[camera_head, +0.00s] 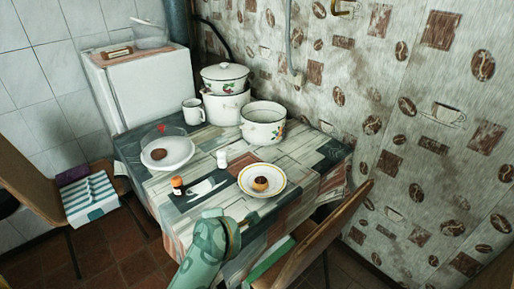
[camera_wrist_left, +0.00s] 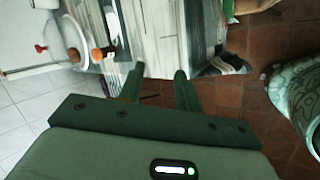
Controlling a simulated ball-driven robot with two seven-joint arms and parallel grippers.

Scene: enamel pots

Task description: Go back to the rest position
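My left gripper (camera_wrist_left: 160,72) shows in the left wrist view. Its two dark green fingers stand apart with nothing between them. The fingertips overlap the edge of the table in the picture, with floor visible between and below the fingers; I cannot tell their height. In the head view, a teal patterned arm part of mine rises from the bottom, in front of the table's near edge. No gripper fingers can be made out there. My right gripper cannot be seen.
The table (camera_head: 215,170) holds pots, a mug (camera_head: 193,112), a plate with a bun (camera_head: 261,184) and an orange-topped shaker (camera_head: 177,186), also in the wrist view (camera_wrist_left: 98,54). A wooden chair (camera_head: 318,237) stands at the right front. Floor (camera_head: 110,258) is open at left front.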

